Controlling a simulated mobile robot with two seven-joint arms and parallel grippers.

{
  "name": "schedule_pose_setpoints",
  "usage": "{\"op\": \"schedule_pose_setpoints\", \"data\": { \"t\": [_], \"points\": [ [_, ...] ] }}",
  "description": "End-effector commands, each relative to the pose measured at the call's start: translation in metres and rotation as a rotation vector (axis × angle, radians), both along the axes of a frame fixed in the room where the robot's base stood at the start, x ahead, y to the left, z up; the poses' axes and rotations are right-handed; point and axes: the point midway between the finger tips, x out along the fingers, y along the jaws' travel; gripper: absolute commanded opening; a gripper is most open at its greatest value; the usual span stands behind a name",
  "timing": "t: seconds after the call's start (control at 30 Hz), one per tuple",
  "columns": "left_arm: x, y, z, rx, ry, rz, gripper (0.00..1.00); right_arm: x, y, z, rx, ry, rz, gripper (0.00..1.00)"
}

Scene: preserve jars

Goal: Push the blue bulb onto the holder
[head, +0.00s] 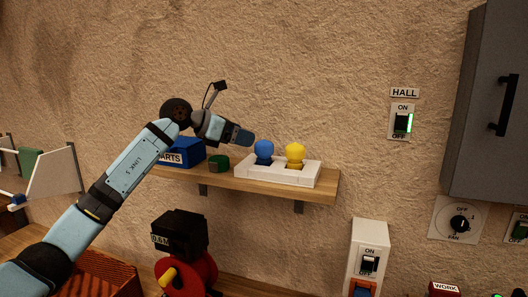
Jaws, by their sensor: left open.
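The blue bulb (264,149) stands upright at the left side of the white holder (305,177) on the wooden shelf. A yellow bulb (295,153) stands upright to its right in the same holder. I cannot tell how deep the blue bulb sits. My left gripper (247,138) is just left of the blue bulb, at about the height of its top in the picture. It is open and appears to hold nothing. Its fingers show only from the side, and I cannot tell if they touch the bulb. My right gripper is not in view.
On the shelf (325,192), a green round object (218,164) and a blue parts box (182,157) stand left of the holder, below my arm. A red and black device (185,262) stands lower down. Wall switches and a grey cabinet (500,110) are at right.

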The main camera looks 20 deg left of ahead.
Motion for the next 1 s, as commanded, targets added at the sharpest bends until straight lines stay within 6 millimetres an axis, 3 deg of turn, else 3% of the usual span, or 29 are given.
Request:
{"op": "schedule_pose_setpoints", "data": {
  "t": [0.6,0.9,1.0],
  "points": [
    [0.043,-0.051,-0.027,-0.004,0.001,0.0,0.85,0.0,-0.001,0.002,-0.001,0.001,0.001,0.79],
    [0.046,-0.054,-0.029,-0.002,-0.001,0.0,0.85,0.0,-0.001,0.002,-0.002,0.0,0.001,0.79],
    [0.046,-0.054,-0.029,-0.002,-0.001,0.0,0.62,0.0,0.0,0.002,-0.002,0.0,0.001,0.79]
  ]
}}
